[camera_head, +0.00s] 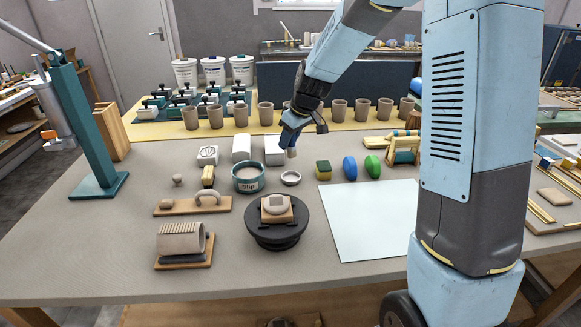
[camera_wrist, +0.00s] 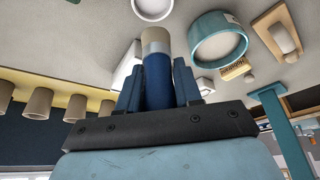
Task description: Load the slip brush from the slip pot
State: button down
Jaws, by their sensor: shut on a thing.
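The slip pot (camera_head: 248,186) is a round teal tub labelled "Slip", standing open and upright mid-table. It also shows in the wrist view (camera_wrist: 240,52), with a pale inside. My gripper (camera_head: 290,141) is above the table, behind and to the right of the pot. In the wrist view my gripper (camera_wrist: 157,88) is shut on the slip brush (camera_wrist: 157,72), which has a dark blue handle and a pale tip. In the head view the brush tip (camera_head: 291,153) points down, apart from the pot. Whether the tip carries slip cannot be told.
A small white ring dish (camera_head: 290,178) stands right of the pot. White blocks (camera_head: 241,148) stand behind it, and a row of clay cups (camera_head: 265,115) farther back. A dark turntable (camera_head: 277,235) is in front. A pale sheet (camera_head: 368,220) leaves flat room at right.

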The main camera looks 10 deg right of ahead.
jog(key=shift+r, duration=2)
